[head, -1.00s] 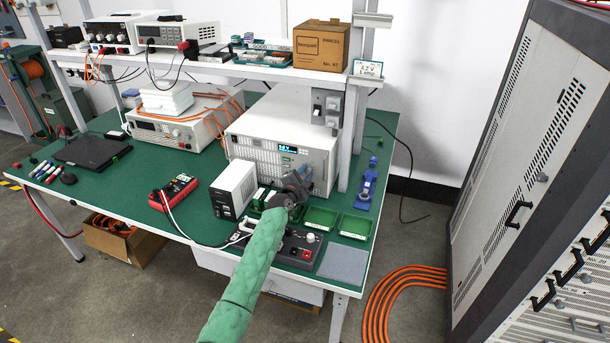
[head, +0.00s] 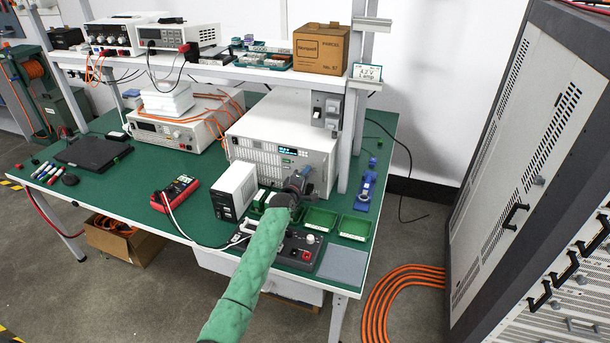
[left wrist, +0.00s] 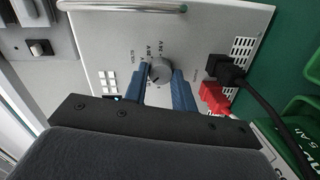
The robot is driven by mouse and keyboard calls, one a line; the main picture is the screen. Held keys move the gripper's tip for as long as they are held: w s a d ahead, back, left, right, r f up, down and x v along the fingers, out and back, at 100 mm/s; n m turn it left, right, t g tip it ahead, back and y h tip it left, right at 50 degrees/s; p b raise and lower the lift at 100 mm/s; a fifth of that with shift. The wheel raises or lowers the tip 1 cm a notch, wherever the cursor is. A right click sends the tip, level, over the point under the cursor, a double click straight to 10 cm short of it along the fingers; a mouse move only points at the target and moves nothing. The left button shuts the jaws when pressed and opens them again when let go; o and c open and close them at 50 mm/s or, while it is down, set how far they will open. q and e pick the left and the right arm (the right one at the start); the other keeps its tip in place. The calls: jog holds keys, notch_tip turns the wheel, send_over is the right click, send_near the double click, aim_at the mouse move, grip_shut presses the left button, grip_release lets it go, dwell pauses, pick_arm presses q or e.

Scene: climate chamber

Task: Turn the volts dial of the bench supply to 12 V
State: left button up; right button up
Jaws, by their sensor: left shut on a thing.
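The bench supply (head: 275,125) is the large white box at the right of the green bench, with a lit display (head: 292,151) too small to read surely. In the left wrist view, its pale front panel (left wrist: 110,40) shows sideways. There, the grey round volts dial (left wrist: 160,70) sits between the blue fingers of my left gripper (left wrist: 161,78), which is shut on it. Printed marks with "VOLTS" and numbers ring the dial; I cannot tell which mark it points at. In the head view my left gripper (head: 298,184) is against the front panel and hides the dial.
A small white unit (head: 233,190) stands close left of my gripper. Green trays (head: 355,227) lie to the right, and a black control box (head: 303,246) lies in front. In the left wrist view, black (left wrist: 226,70) and red plugs (left wrist: 214,97) sit beside the dial.

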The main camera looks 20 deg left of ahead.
pick_arm(q)
jog(key=m, duration=0.5)
jog(key=shift+y+p, duration=0.3)
jog(key=o, duration=1)
pick_arm(e)
jog(key=shift+s+a+f, duration=0.2)
jog(key=shift+s+f, duration=0.1)
jog(key=shift+f, duration=0.3)
jog(key=shift+s+a+f, duration=0.15)
jog(key=shift+s+f, duration=0.1)
jog(key=shift+f, duration=0.3)
jog(key=shift+d, duration=0.1)
